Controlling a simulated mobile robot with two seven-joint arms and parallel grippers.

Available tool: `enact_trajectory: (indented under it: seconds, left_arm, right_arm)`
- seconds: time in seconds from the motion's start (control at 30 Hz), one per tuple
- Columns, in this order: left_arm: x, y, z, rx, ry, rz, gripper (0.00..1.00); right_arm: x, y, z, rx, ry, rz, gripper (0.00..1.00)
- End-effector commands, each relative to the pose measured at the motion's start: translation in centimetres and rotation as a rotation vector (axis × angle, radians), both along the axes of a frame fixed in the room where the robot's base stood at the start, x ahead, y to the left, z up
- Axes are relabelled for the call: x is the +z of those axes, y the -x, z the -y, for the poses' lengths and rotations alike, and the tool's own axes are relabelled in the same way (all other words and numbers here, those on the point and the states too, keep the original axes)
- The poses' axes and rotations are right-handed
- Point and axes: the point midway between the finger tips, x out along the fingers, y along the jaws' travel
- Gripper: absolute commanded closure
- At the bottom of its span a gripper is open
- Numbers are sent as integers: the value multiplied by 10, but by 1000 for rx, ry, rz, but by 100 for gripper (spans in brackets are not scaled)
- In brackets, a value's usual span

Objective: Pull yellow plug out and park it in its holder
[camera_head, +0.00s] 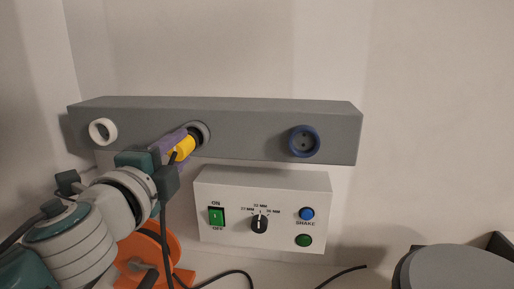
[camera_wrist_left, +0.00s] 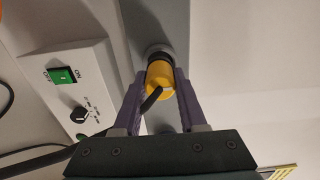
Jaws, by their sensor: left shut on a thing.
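The yellow plug (camera_head: 181,149) is at the middle grey-ringed socket (camera_head: 202,131) of the grey rail, its black cable trailing from its near end. In the left wrist view the yellow plug (camera_wrist_left: 160,77) points into the socket ring, with a dark band between them; I cannot tell how deep it sits. My left gripper (camera_head: 178,143) is shut on the plug; its purple fingers, also in the left wrist view (camera_wrist_left: 160,88), lie on either side of it. My right gripper is not in view. I cannot make out the plug's holder for certain.
The grey rail (camera_head: 252,130) also carries a white-ringed socket (camera_head: 102,131) and a blue-ringed socket (camera_head: 304,141). A white control box (camera_head: 275,185) with switch, knob and buttons is below. An orange round object (camera_head: 133,252) and loose black cables (camera_head: 340,277) are at the lower part.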

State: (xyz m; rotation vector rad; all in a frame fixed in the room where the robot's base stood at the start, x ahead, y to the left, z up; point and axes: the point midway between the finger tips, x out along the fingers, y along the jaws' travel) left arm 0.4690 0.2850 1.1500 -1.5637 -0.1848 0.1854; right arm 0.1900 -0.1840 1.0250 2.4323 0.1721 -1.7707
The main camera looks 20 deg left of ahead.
Motion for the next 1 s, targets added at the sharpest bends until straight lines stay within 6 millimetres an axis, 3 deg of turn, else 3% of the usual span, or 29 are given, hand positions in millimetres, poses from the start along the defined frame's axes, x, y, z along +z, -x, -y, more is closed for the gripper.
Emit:
enact_trajectory:
  seconds: [0.77,0.8,1.0]
  left_arm:
    - [1,-19,-5,0,0,2,100]
    - [1,-19,-5,0,0,2,56]
    - [1,-19,-5,0,-1,1,33]
  right_arm:
    - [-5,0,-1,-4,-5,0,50]
    - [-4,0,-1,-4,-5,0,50]
    - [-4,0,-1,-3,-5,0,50]
